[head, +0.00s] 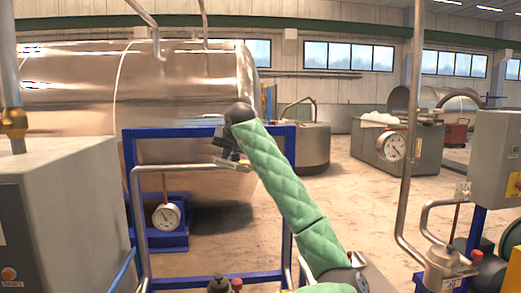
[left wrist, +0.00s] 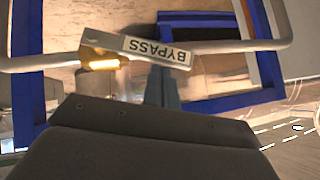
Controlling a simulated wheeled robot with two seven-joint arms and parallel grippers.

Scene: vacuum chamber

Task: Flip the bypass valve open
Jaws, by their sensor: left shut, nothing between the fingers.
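The bypass valve shows in the left wrist view as a brass body (left wrist: 100,60) on a thin steel pipe. Its pale handle, marked BYPASS (left wrist: 157,50), stretches right from the body, at a slight angle and nearly along the pipe. In the head view the handle (head: 232,166) is a small pale bar at the pipe, just below my left gripper. My left gripper (head: 229,156) is shut and empty, close to the handle; its fingers (left wrist: 164,90) point at the handle from below in the left wrist view. I cannot tell whether they touch it. My right gripper is not in view.
A blue frame (head: 129,165) stands around the bent pipe (head: 140,205). A round gauge (head: 166,216) hangs under the pipe. A large steel tank (head: 180,85) lies behind. A grey cabinet (head: 60,215) is at left; another pipe and gauge (head: 393,146) stand at right.

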